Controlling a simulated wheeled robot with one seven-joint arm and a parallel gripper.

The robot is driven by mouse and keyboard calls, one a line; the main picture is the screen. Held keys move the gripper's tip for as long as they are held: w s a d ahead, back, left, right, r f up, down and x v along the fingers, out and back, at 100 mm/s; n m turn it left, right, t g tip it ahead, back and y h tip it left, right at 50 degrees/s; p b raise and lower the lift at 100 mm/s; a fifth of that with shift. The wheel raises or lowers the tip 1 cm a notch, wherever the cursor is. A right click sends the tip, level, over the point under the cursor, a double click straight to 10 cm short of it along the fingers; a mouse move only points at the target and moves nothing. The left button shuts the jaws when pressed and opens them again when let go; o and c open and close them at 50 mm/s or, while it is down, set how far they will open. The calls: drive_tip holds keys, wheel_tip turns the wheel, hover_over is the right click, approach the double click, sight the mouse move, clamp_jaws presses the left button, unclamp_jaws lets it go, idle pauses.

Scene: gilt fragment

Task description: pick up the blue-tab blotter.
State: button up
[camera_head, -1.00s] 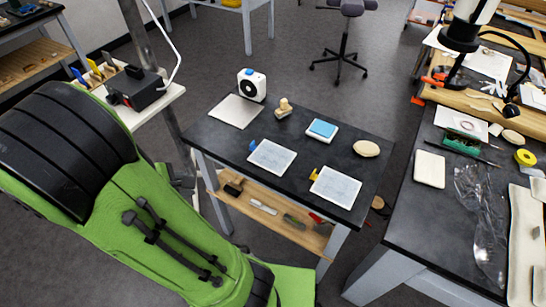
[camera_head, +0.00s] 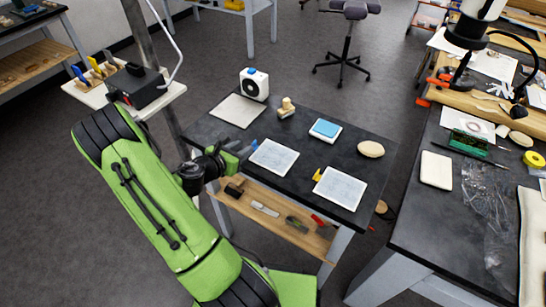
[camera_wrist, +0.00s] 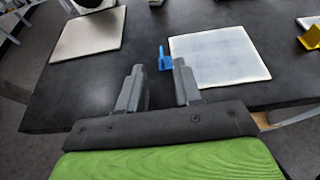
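The blue-tab blotter (camera_head: 274,158) is a flat pale sheet with a light border, lying on the dark table. Its small blue tab (camera_wrist: 164,59) stands up at its left edge in the wrist view, where the blotter (camera_wrist: 220,57) lies ahead and to the right. My gripper (camera_wrist: 158,72) is open and empty, its two grey fingers pointing toward the tab, which appears between and beyond the fingertips. In the head view my gripper (camera_head: 241,152) is at the table's left edge, just left of the blotter, partly covering the tab.
A yellow-tab blotter (camera_head: 341,188) lies to the right. A blue pad (camera_head: 326,128), a stamp (camera_head: 286,108), an oval stone (camera_head: 371,149), a plain sheet (camera_head: 238,110) and a white device (camera_head: 254,84) share the dark table (camera_head: 215,133). A shelf (camera_head: 289,232) with tools runs below.

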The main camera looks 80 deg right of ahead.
sight(271, 153)
drive_tip(key=x, duration=0.4)
drive_tip(key=shift+s+d+f, duration=0.15)
drive_tip(key=shift+s+d, duration=0.1)
drive_tip(key=shift+d, duration=0.05)
drive_tip(key=shift+a, duration=0.1)
drive_tip(key=shift+c, duration=0.5)
clamp_jaws()
